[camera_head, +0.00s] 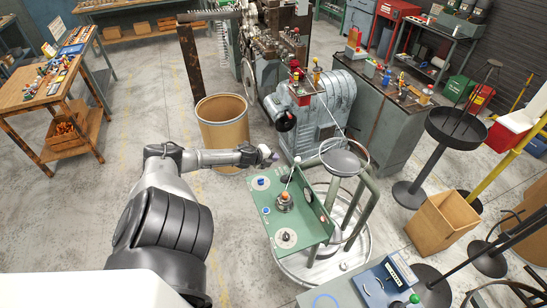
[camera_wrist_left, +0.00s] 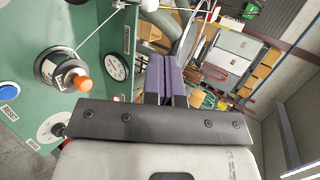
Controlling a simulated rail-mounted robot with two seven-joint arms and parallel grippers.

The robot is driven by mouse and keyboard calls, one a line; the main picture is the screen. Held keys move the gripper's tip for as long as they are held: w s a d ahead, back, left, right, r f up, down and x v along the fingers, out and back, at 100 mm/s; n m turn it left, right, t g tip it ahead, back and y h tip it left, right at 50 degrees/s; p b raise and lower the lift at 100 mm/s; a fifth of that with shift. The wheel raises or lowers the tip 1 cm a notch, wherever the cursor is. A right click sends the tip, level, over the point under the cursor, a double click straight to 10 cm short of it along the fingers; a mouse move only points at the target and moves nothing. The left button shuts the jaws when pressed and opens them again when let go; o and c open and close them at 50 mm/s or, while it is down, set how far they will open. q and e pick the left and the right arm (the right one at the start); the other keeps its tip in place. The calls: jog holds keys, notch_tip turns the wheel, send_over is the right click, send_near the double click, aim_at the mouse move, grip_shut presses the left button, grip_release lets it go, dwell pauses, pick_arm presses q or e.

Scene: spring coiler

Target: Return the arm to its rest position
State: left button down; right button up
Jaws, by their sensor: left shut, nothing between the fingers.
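My left arm (camera_head: 165,195) reaches in from the lower left of the head view, bent at the elbow. Its left gripper (camera_head: 272,157) is above and just left of the green control panel (camera_head: 262,197), apart from it as far as I can tell. In the left wrist view its purple fingers (camera_wrist_left: 166,78) are pressed together with nothing between them. The panel carries an orange-tipped knob (camera_head: 284,198), which also shows in the left wrist view (camera_wrist_left: 83,85), and a blue button (camera_wrist_left: 8,91). My right gripper is not in view.
The grey-blue coiler machine (camera_head: 325,105) is behind the panel. A wooden workbench (camera_head: 22,92) is at far left. Open floor lies around my arm's left side.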

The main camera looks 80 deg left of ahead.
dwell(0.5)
pick_arm(q)
jog(key=s+a+r+n+g+y, duration=0.1)
jog(key=s+a+n+g+y, duration=0.2)
jog(key=n+g+y, duration=0.25)
jog(key=s+d+f+n+g+h+p, duration=0.15)
jog(key=d+n+g+h, duration=0.3)
jog(key=d, duration=2.55)
jog(key=w+d+r+t+h+p, duration=0.1)
jog(key=d+r, duration=0.4)
jog(key=d, duration=1)
jog(key=w+d+r+n+t+h+p, duration=0.1)
jog(key=d+r+h, duration=0.4)
jog(key=d, duration=1)
jog(key=w+t+h+p, duration=0.1)
jog(key=p, duration=0.1)
jog(key=shift+w+n+p, duration=0.2)
jog(key=shift+n+p, duration=0.1)
jog(key=shift+p, duration=0.05)
